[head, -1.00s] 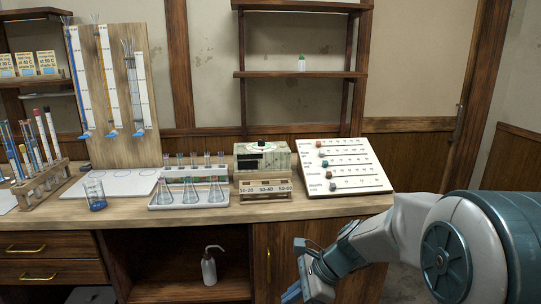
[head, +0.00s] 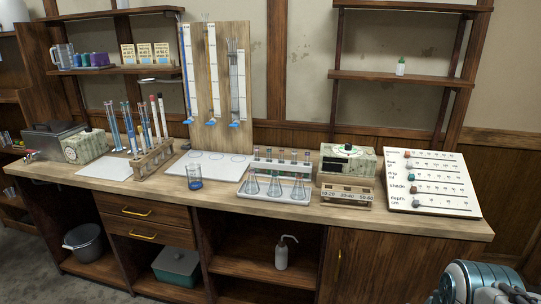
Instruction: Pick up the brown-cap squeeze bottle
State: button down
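A pale squeeze bottle (head: 281,255) with a bent spout stands upright on the open lower shelf of the bench, right of the drawers. Its cap is too small for me to be sure of the colour. No other squeeze bottle with a spout shows. Part of my arm shows at the bottom right corner, well right of the bottle. My gripper is out of the picture, so its fingers are hidden from view.
The bench top (head: 440,228) runs above the shelf, and a closed cupboard door (head: 375,265) is right of the opening. A green lidded box (head: 177,267) and a grey pot (head: 86,243) stand left. Glassware, including a flask rack (head: 270,195), stands on top.

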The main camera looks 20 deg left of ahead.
aim_at(282, 249)
jog(key=u, duration=0.75)
jog(key=i, duration=1.7)
jog(key=u, duration=1.05)
